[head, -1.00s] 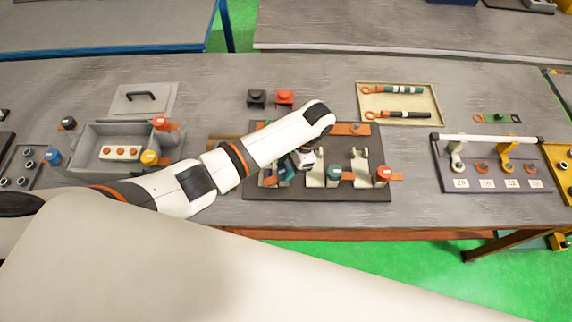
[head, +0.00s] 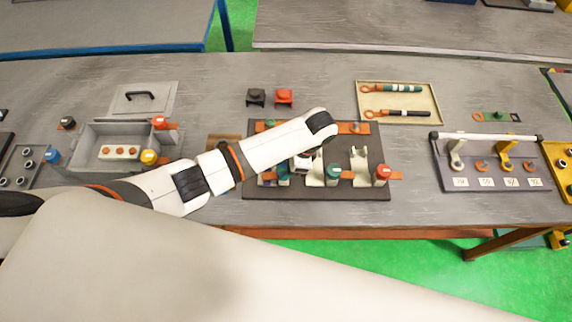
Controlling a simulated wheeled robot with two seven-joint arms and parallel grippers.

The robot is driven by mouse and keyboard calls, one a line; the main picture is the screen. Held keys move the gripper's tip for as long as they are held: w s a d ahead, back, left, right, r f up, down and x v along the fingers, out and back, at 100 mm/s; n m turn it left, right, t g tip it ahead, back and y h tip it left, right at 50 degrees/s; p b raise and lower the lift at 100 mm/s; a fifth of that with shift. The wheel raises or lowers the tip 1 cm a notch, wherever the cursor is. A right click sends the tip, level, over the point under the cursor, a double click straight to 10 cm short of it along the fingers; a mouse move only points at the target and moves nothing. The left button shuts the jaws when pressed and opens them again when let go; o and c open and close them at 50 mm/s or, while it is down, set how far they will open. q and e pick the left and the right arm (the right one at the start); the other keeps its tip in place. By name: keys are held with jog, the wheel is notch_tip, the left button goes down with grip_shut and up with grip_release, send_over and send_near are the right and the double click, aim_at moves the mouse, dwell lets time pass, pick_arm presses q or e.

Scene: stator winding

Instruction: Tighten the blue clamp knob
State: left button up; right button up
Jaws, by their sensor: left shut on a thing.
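My left arm reaches across from the left over a dark board (head: 330,192) in the middle of the table. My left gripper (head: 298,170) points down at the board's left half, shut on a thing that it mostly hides. A dark teal part (head: 283,173) shows just left of it. I cannot make out a blue clamp knob there. A teal knob (head: 333,171) and a red knob (head: 383,171) stand on the board to the right. A separate blue knob (head: 52,156) stands by the grey box at the far left. My right gripper is not in view.
The open grey box (head: 85,140) with several coloured knobs stands on the left. Black (head: 256,97) and red (head: 284,96) blocks lie behind the board. A tray (head: 430,105) with two tools is at the back right. A rack (head: 445,180) stands on the right.

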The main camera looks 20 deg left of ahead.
pick_arm(q)
jog(key=shift+w+r, duration=0.25)
jog(key=o, duration=0.7)
jog(key=shift+o, duration=1.4)
jog(key=shift+s, duration=0.1)
jog(key=shift+f, duration=0.1)
jog(key=shift+d+r+b, duration=0.2)
jog(key=shift+r+b, duration=0.1)
jog(key=shift+r, duration=0.05)
jog(key=v, duration=1.1)
